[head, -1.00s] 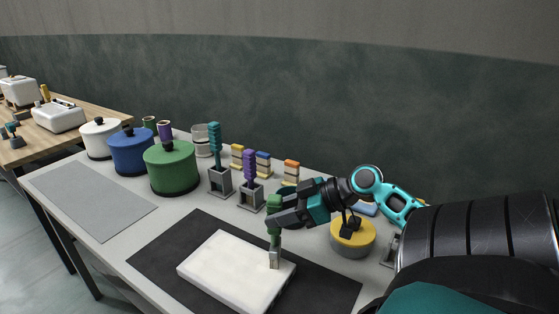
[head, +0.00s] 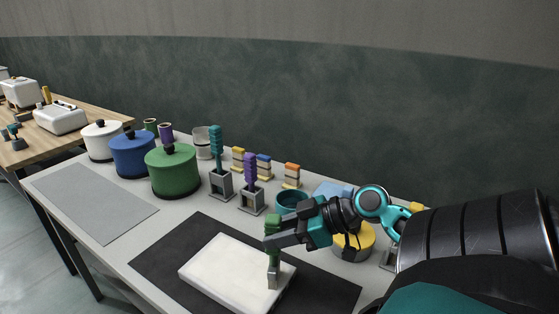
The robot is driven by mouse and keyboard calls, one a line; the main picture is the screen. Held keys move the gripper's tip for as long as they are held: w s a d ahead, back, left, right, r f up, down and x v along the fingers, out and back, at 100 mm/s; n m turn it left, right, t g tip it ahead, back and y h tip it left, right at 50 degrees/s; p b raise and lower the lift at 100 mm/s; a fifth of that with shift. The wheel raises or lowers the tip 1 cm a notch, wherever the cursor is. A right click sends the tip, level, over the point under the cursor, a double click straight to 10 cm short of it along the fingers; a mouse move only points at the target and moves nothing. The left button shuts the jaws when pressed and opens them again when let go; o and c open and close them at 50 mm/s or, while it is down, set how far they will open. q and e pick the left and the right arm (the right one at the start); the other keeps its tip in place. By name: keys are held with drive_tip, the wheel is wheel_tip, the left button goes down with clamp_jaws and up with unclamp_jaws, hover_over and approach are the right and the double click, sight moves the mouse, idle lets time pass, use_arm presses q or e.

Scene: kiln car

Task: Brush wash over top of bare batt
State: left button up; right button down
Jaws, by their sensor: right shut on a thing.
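The batt (head: 222,267) is a white rectangular slab lying flat on a dark mat (head: 168,251). My right gripper (head: 274,239) is shut on a green-handled brush (head: 274,270), held upright over the batt's right part. The brush's lower end is at the batt's top near its right edge; I cannot tell whether it touches. My left gripper is not in view.
Behind the mat, two holders carry a teal brush (head: 216,149) and a purple brush (head: 251,170). Green (head: 172,170), blue (head: 132,154) and white (head: 102,141) lidded pots stand left. A teal bowl (head: 291,202) and yellow-topped pot (head: 352,243) are near my arm. A grey mat (head: 92,202) is bare.

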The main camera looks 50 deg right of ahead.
drive_tip(key=d, duration=0.1)
drive_tip(key=w+d, duration=0.1)
drive_tip(key=w+d+b, duration=0.1)
drive_tip(key=d, duration=0.1)
drive_tip(key=shift+w, duration=0.25)
idle(0.3)
wheel_tip(320, 180, up, 7)
drive_tip(key=p, duration=0.1)
idle(0.9)
drive_tip(key=shift+s, duration=0.1)
idle(0.4)
